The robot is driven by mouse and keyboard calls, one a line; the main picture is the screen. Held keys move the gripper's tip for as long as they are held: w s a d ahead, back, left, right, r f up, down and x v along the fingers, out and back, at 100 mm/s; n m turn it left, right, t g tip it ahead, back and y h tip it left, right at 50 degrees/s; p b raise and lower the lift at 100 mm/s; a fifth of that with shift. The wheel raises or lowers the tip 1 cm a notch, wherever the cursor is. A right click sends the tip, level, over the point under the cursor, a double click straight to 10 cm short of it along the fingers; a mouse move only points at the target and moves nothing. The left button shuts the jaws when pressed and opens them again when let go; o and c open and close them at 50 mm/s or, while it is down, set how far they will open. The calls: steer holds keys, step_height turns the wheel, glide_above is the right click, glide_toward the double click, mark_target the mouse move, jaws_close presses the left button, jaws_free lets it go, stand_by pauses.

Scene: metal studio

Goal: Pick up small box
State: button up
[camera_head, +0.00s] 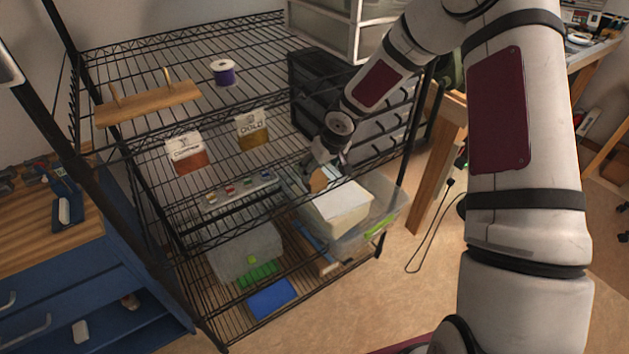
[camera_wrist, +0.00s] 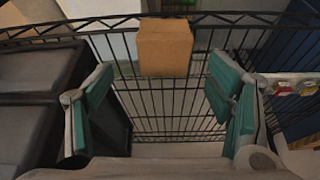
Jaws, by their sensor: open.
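A small brown cardboard box (camera_wrist: 164,48) stands on the wire shelf near its edge in the wrist view. It lies beyond my fingertips, centred between them. My gripper (camera_wrist: 160,105) is open, with teal pads on both sides and nothing between them. In the head view my gripper (camera_head: 325,165) reaches into the shelf unit at its middle level. The small box (camera_head: 320,181) shows there only in part, next to my gripper.
Black drawers (camera_wrist: 55,75) stand close on the left in the wrist view. In the head view a clear bin (camera_head: 385,205) with a pale block is below my gripper. A tray of small coloured items (camera_head: 240,189) lies to the left. Wire shelf levels surround the arm's reach.

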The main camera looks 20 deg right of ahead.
mark_target(315, 176)
steer(key=shift+a+x, duration=0.15)
steer(key=shift+x, duration=1.45)
steer(key=shift+a+x, duration=0.1)
steer(key=shift+x, duration=1.5)
steer(key=c, duration=1.1)
